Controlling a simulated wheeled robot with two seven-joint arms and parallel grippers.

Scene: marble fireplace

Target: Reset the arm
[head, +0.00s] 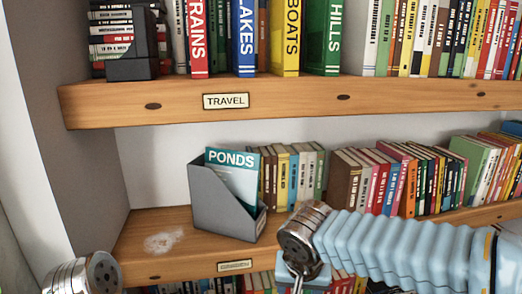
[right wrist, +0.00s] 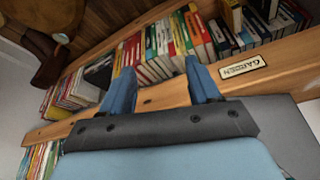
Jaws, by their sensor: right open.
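My right arm comes in from the right in the head view, in a light blue ribbed sleeve. Its gripper (head: 303,275) points down in front of the lower shelf edge and is partly cut off by the frame. In the right wrist view my right gripper (right wrist: 161,66) has its two blue fingers wide apart, with nothing held between them. Rows of books on a shelf show beyond the fingers. Only a metal joint of my left arm shows at the bottom left of the head view; its gripper is out of frame.
A grey file holder (head: 222,200) with a PONDS booklet (head: 236,172) stands on the lower shelf (head: 190,262), beside a pale smudge (head: 163,241). Books (head: 400,180) fill the right. The upper shelf (head: 270,98) has a TRAVEL label; a GARDEN label (right wrist: 242,66) shows in the wrist view.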

